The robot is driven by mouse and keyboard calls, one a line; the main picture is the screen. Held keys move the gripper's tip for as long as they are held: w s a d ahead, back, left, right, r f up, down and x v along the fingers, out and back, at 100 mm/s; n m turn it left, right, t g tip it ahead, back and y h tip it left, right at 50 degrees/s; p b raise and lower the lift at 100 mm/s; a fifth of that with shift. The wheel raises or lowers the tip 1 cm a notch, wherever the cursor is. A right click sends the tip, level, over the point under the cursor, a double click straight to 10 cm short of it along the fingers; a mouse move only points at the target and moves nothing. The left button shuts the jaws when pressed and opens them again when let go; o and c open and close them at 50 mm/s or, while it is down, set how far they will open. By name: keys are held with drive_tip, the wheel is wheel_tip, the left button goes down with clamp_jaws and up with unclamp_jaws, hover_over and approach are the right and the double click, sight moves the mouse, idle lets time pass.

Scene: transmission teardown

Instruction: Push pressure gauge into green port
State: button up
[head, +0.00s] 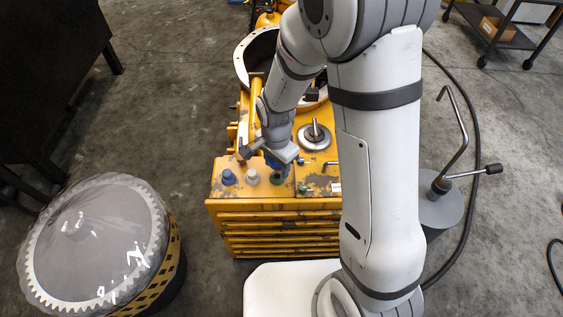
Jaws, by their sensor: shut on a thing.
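The yellow transmission (320,182) stands in the middle of the head view, with a row of ports along its near top edge. The green port (276,178) is the rightmost of that row, just below my gripper. My gripper (271,155) is shut on the pressure gauge, whose blue part (279,166) shows under the jaws. The gauge is close above the green port and overlaps its far side in this view. I cannot tell whether they touch. Much of the gauge is hidden by the gripper.
A blue port (228,177) and a pale port (252,177) sit left of the green one. A round metal fitting (314,135) stands behind to the right. A covered gear drum (95,240) is at left, and a crank-handled grey stand (440,205) at right.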

drive_tip(key=shift+s+a+f, duration=0.1)
drive_tip(key=shift+a+f, duration=0.05)
drive_tip(key=shift+a, duration=0.05)
idle(0.4)
drive_tip(key=shift+f+b, duration=0.3)
drive_tip(key=shift+f, duration=0.05)
idle(0.7)
drive_tip(key=shift+f+b, duration=0.65)
drive_tip(key=shift+f, duration=0.2)
drive_tip(key=o, duration=1.2)
drive_tip(key=shift+o, duration=0.2)
drive_tip(key=o, duration=0.4)
